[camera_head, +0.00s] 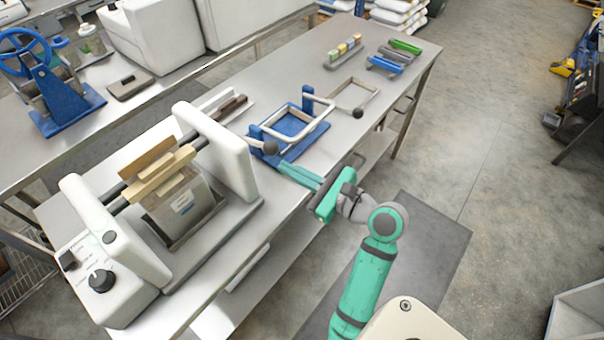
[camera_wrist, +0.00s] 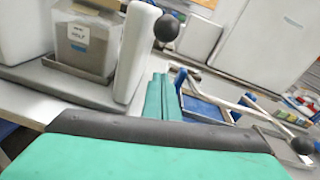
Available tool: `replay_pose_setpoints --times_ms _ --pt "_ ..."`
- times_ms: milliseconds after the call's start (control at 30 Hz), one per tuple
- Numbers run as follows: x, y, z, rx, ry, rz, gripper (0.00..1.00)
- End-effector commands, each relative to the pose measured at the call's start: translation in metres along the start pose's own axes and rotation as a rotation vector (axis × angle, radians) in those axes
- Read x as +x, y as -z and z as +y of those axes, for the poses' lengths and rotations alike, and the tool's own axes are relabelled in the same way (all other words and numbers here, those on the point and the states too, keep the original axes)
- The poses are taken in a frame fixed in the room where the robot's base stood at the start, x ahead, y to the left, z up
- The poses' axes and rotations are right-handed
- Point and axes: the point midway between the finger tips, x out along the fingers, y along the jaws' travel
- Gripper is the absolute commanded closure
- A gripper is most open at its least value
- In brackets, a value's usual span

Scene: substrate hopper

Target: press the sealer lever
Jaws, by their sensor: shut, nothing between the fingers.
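The sealer (camera_head: 215,150) is a white machine with two thick uprights and a dark bar between them, at the left of the steel bench. Its lever shows as a short rod ending in a dark ball knob (camera_head: 270,147) beside the right upright. The fingers also show in the wrist view (camera_wrist: 159,92).
A blue frame with a pale looped handle (camera_head: 296,125) stands just right of the sealer, close to my fingers. Another ball-ended handle (camera_head: 358,112) lies beyond it. A grey labelled bag (camera_head: 183,205) stands between the uprights. The floor right of the bench is mostly clear.

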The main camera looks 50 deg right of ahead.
Motion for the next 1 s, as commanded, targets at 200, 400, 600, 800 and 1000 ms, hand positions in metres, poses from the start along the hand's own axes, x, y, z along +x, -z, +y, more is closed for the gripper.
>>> replay_pose_setpoints --times_ms 200,400,600,800,1000 --pt "0.041 -0.001 0.001 -0.001 -0.003 -0.001 1.0" --pt "0.047 -0.028 0.0 -0.005 -0.001 -0.002 1.0" --pt "0.049 -0.038 0.0 -0.002 0.001 -0.001 1.0" --pt "0.05 -0.039 0.0 -0.001 0.001 0.0 1.0" --pt "0.05 -0.04 -0.001 -0.001 0.001 0.0 1.0"
